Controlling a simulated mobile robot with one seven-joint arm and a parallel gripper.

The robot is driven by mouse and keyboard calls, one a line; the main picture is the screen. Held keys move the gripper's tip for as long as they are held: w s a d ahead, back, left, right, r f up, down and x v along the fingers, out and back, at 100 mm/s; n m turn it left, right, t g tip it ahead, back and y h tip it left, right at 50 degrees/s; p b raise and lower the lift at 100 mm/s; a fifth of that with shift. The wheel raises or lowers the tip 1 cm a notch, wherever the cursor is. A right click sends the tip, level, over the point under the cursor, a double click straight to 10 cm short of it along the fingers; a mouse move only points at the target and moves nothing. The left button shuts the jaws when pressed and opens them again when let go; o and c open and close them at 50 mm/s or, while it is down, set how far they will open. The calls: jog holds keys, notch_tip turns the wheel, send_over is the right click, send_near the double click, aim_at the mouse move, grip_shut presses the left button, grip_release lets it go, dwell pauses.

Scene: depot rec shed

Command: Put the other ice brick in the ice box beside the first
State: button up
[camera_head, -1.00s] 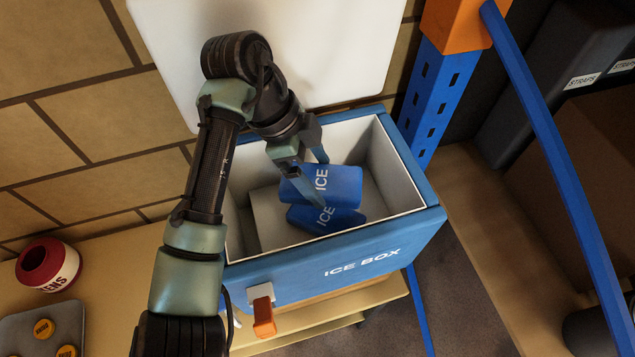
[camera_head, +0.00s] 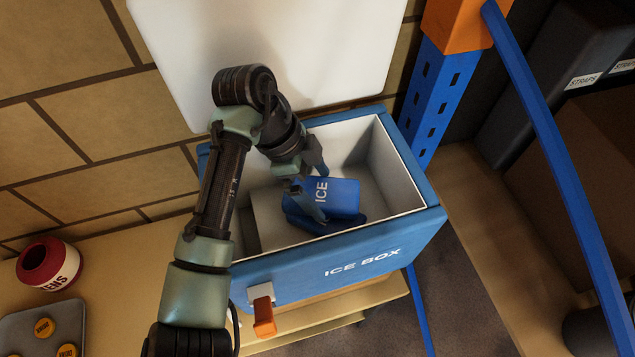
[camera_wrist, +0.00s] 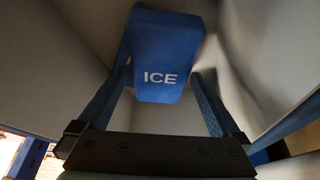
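The ice box (camera_head: 395,232) is a blue open-topped chest with a pale inside; its white lid stands raised behind it. My gripper (camera_head: 318,199) reaches down inside, shut on a blue ice brick (camera_head: 340,197) with its lettering facing up. In the wrist view this ice brick (camera_wrist: 166,50) sits between the two fingers, which lie against its sides. The first ice brick (camera_head: 347,222) is below it, mostly covered, with only a dark blue edge showing. The held brick overlaps it in the picture; I cannot tell whether they touch.
An orange latch (camera_head: 264,316) hangs on the front. A red and white tin (camera_head: 49,264) and a grey tray (camera_head: 22,325) are at left. A blue rack post (camera_head: 436,100) stands close at right.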

jog(key=shift+a+r, duration=0.1)
jog(key=shift+r, duration=0.5)
jog(key=v, duration=1.1)
jog(key=shift+r, duration=0.3)
